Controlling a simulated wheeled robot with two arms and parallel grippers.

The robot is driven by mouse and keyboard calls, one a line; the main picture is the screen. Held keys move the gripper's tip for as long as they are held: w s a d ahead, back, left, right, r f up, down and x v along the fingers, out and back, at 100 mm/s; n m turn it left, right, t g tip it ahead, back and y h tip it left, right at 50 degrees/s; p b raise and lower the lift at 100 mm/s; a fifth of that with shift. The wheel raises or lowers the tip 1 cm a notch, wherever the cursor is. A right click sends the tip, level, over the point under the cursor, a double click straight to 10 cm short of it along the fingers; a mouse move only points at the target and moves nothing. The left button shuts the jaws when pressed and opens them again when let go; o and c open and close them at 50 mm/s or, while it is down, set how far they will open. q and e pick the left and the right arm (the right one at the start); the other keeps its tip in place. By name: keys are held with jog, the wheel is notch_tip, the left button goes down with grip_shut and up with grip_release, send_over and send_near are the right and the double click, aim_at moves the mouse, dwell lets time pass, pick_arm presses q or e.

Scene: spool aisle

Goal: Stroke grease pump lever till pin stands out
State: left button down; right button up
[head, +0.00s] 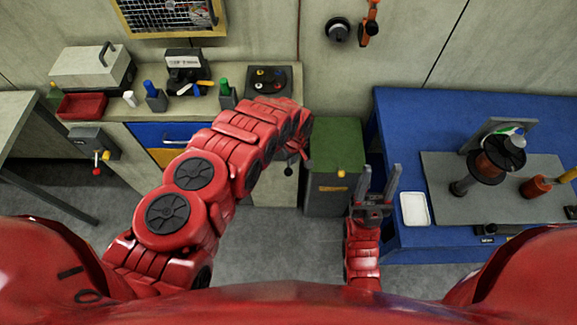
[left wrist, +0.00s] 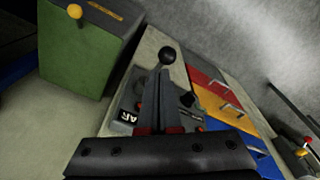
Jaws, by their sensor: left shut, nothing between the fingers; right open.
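A black ball knob (left wrist: 167,56) shows in the left wrist view just beyond the fingertips of my left gripper (left wrist: 160,82); it looks like the end of the pump lever, whose stem is hidden behind the fingers. I cannot tell whether they touch. A dark pump panel (left wrist: 127,116) with a light label lies behind the fingers. The left gripper is shut and empty; in the head view it (head: 298,148) is beside the counter's right end, partly hidden by my arm. My right gripper (head: 380,180) is open and empty before the blue table. I cannot make out the pin.
A green-topped cabinet (head: 337,146) stands right of the left gripper. The counter (head: 225,103) holds bottles and a red tray (head: 82,105). The blue table (head: 400,112) carries a spool stand (head: 497,160) and a white tray (head: 414,209). Grey floor is clear below.

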aim_at(289, 171)
pick_arm(q)
jog(key=shift+s+a+r, duration=0.15)
jog(key=shift+s+a, duration=0.05)
jog(key=shift+s, duration=0.2)
jog(key=shift+s+r, duration=0.15)
jog(key=shift+s, duration=0.05)
jog(key=shift+w+f, duration=0.2)
jog(key=shift+f, duration=0.05)
jog(key=shift+f+p, duration=0.35)
jog(key=shift+f, duration=0.45)
jog(key=f+b, duration=0.4)
jog(key=f, duration=0.1)
jog(key=shift+w+a+b, duration=0.2)
jog(key=shift+a+b, duration=0.05)
jog(key=shift+b, duration=0.1)
